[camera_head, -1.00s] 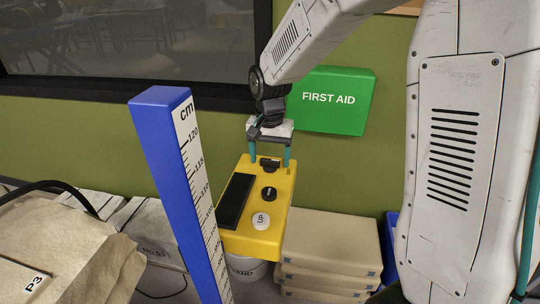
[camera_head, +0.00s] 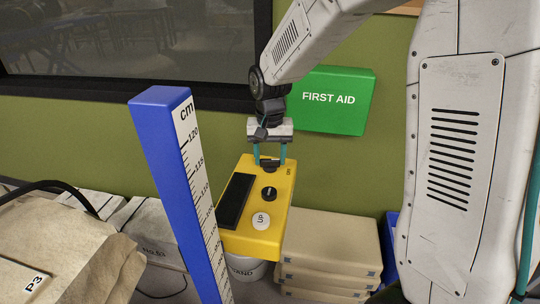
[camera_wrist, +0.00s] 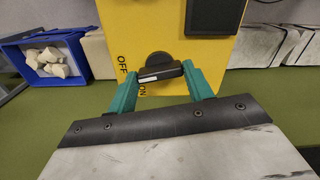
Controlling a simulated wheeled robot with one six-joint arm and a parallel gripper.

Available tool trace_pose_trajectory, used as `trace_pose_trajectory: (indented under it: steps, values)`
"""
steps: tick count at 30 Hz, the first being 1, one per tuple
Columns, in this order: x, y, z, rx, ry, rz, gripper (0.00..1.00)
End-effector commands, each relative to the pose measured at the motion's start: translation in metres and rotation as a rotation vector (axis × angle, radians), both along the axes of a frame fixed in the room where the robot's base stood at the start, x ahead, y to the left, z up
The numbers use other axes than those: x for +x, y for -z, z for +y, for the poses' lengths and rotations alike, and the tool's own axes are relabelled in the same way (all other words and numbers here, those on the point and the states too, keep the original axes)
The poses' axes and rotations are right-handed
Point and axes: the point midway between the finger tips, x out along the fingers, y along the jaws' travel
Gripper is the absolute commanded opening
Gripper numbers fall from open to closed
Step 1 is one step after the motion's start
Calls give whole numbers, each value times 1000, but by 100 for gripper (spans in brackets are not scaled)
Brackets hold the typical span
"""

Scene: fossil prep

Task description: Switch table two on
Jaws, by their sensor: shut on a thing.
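A yellow control box (camera_head: 265,233) stands before the green wall in the head view. It has a dark panel, a round black knob (camera_head: 268,194), a white UP button (camera_head: 261,220) and a black switch (camera_head: 270,163) at its far end. In the wrist view the switch handle (camera_wrist: 160,73) is a black bar lying slightly tilted between my teal fingers, with OFF and ON printed beside it on the yellow face. My gripper (camera_head: 270,160) is shut on this handle; it also shows in the wrist view (camera_wrist: 160,76). No table number is readable on the box.
A blue centimetre post (camera_head: 163,130) stands left of the box, near the camera. Stacked beige slabs (camera_head: 330,245) lie to its right. A green first aid box (camera_head: 335,112) is on the wall behind. A blue bin (camera_wrist: 15,52) of pale lumps is at left in the wrist view.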

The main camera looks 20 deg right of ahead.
Motion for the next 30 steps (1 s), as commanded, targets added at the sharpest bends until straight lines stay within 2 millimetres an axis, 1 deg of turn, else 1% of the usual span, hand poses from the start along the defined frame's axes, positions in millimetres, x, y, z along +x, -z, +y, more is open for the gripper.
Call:
trace_pose_trajectory:
  steps: [18, 24, 30]
  values:
    - [0, -1, 0, 0, -563, -1, 28]
    - [0, -1, 0, 0, -703, -1, 28]
    - [1, -1, 0, 0, -797, -2, 28]
